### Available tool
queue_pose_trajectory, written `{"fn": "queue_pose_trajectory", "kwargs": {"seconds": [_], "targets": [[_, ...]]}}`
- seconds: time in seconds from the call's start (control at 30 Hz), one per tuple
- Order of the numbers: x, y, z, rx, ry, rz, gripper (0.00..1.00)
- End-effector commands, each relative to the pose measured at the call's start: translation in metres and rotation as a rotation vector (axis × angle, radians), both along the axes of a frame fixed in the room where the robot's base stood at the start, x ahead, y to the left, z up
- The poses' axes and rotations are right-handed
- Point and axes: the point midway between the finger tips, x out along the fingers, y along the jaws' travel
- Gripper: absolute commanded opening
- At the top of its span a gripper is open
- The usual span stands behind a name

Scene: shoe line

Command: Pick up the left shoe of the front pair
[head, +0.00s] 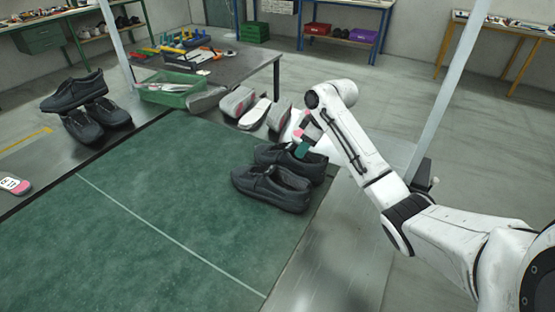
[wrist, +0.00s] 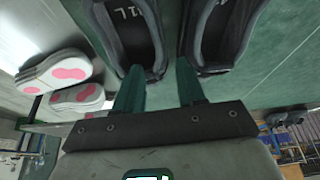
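Two black shoes lie side by side at the right edge of the green mat (head: 170,200), toes to the left. In the wrist view the left shoe (wrist: 105,38) carries an L mark on its insole; in the head view it is the farther shoe (head: 268,152). The other shoe (head: 272,194) is nearer, and shows at right in the wrist view (wrist: 240,55). My gripper (wrist: 158,78) is open at the heel end. One green finger overlaps the left shoe's heel opening; the other is by the gap between the shoes. Whether they touch is unclear. In the head view my gripper (head: 302,149) partly hides the heel.
Pale soles with pink patches (head: 240,102) lie just beyond the shoes. A green tray (head: 168,98) stands farther back. Another black pair (head: 97,118) is at the far left, one shoe propped on the other. A slanting metal post (head: 450,90) rises beside my arm. The mat's middle is clear.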

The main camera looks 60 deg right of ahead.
Motion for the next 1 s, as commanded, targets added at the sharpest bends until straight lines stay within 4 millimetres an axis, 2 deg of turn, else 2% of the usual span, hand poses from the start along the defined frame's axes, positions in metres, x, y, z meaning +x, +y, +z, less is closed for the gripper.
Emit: {"fn": "queue_pose_trajectory", "kwargs": {"seconds": [0.3,0.57,0.83,1.0], "targets": [[0.017,0.003,-0.041,0.001,0.003,0.001,0.39],[0.026,0.005,-0.057,0.0,0.004,0.001,0.39],[0.045,0.008,-0.089,0.0,0.004,0.001,0.39],[0.047,0.009,-0.095,0.001,0.001,0.0,0.39]]}}
